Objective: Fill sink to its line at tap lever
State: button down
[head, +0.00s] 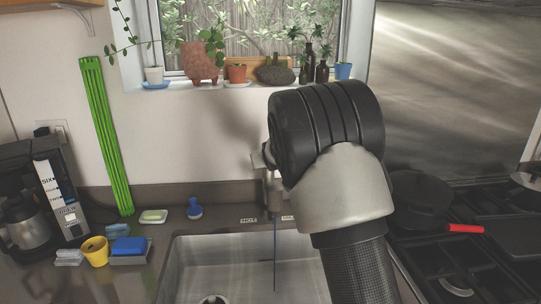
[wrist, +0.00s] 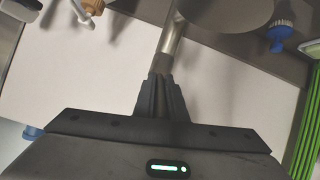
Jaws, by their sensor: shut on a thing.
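The steel sink (head: 185,262) is at the bottom middle of the head view, its right side hidden behind my arm. The tap (head: 273,187) stands at its back edge, mostly covered by my wrist. A thin blue stream (head: 275,255) runs straight down from the tap into the sink. The sink floor and a drain (head: 212,299) show; I cannot make out a fill line. In the wrist view my gripper (wrist: 161,82) is shut on the slim metal tap lever (wrist: 172,40). My fingers are hidden in the head view.
Left of the sink are a yellow cup (head: 95,252), a blue sponge (head: 128,245), a soap dish (head: 153,216) and a blue brush (head: 194,208). A coffee maker (head: 60,195) stands far left. A stove with a pan (head: 420,197) is right. Potted plants line the windowsill (head: 190,92).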

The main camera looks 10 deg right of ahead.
jog(key=r+g+p, duration=0.1)
jog(key=p, duration=0.1)
jog(key=r+g+p, duration=0.1)
jog(key=shift+w+p, duration=0.4)
jog(key=shift+w+r+g+p, duration=0.15)
jog(key=shift+w+g+p, duration=0.25)
jog(key=shift+g+p, duration=0.6)
jog(key=shift+g, duration=0.3)
jog(key=c, duration=1.8)
grip_release()
jog(key=shift+r, duration=0.1)
jog(key=b+v, duration=0.3)
jog(key=v, duration=1.4)
